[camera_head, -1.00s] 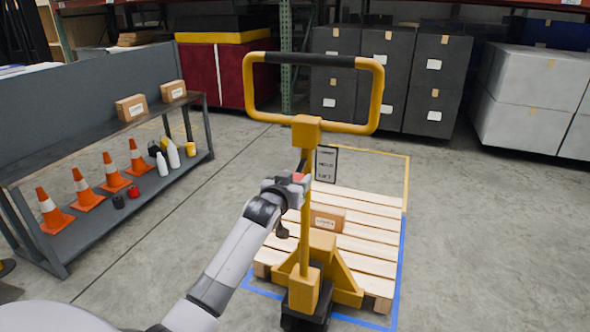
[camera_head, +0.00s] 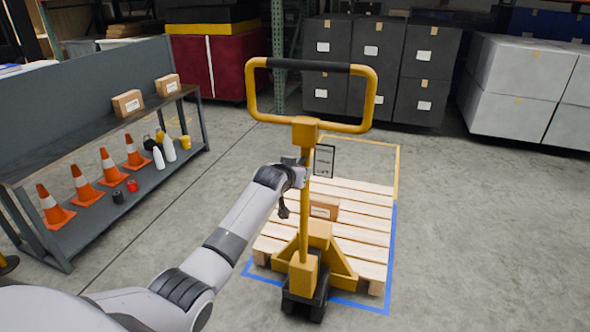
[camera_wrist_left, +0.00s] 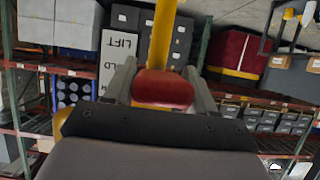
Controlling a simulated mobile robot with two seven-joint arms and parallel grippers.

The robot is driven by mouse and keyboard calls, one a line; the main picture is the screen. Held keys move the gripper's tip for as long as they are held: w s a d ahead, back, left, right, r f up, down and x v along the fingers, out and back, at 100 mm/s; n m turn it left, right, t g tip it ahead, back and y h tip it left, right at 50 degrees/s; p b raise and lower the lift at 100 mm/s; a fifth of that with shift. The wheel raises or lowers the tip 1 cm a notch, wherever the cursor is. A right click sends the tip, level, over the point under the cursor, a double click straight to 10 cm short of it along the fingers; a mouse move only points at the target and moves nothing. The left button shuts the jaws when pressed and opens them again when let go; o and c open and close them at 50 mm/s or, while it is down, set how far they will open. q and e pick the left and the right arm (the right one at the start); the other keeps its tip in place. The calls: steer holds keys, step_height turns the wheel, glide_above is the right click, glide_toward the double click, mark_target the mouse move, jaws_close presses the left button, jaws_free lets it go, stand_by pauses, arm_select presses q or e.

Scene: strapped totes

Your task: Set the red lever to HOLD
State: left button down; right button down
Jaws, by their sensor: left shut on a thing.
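The red lever (camera_wrist_left: 163,90) is between the two fingers of my left gripper (camera_wrist_left: 163,82) in the left wrist view, and the gripper is shut on it. In the head view my left gripper (camera_head: 298,172) is at the upright yellow column of the pallet jack (camera_head: 305,205); the lever is hidden there. A label plate (camera_head: 324,160) stands beside the column. Which marking the lever lines up with cannot be told. My right gripper is not in view.
A wooden pallet (camera_head: 350,215) with a small carton (camera_head: 324,208) is behind the jack, inside blue and yellow floor lines. A grey shelf unit (camera_head: 70,225) with cones, bottles and cartons stands at the left. Floor at the right (camera_head: 480,230) is clear.

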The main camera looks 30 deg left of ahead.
arm_select(q)
steer(key=shift+c, duration=2.2)
jaws_free()
steer(key=shift+s, duration=0.2)
steer(key=v, duration=0.7)
steer(key=shift+p, duration=0.35)
